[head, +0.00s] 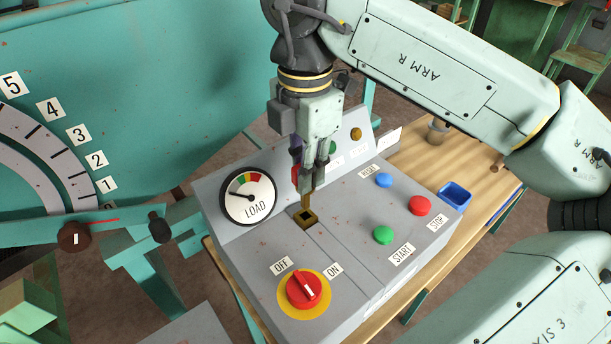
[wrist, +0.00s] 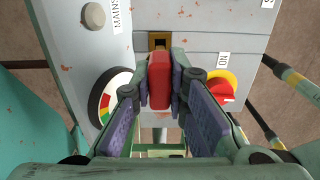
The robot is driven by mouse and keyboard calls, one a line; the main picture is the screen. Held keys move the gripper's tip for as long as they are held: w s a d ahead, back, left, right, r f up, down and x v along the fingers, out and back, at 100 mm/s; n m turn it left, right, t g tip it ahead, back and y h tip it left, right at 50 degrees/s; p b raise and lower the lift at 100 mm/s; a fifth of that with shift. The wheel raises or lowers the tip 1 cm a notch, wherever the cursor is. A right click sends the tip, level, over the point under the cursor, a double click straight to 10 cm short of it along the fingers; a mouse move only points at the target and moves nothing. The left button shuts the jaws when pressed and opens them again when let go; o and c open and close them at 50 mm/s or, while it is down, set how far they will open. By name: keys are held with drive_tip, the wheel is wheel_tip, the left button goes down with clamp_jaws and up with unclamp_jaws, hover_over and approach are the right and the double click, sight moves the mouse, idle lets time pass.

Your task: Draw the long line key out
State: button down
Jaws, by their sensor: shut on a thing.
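The long line key has a red head (head: 295,176) and a brass shaft (head: 306,200). My gripper (head: 307,180) is shut on the red head, which also shows between the finger pads in the wrist view (wrist: 159,80). The shaft points down at the square brass socket (head: 300,220) in the grey control box (head: 345,245). The socket's dark opening shows beside the shaft, and the socket also shows in the wrist view (wrist: 159,37). I cannot tell whether the shaft's tip is inside it or just above.
A LOAD gauge (head: 248,196) stands close left of my gripper. A red OFF/ON knob (head: 304,288) is in front. Blue (head: 384,180), red (head: 420,206) and green (head: 383,235) buttons are to the right. A blue tray (head: 455,195) sits on the wooden bench (head: 470,165).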

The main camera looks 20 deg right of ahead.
drive_tip(key=s+d+b, duration=0.1)
drive_tip(key=s+d, duration=0.2)
drive_tip(key=s, duration=0.5)
drive_tip(key=s+d+b, duration=0.2)
drive_tip(key=s+d, duration=0.1)
drive_tip(key=s, duration=0.5)
drive_tip(key=shift+s+d, duration=0.35)
drive_tip(key=shift+d, duration=0.05)
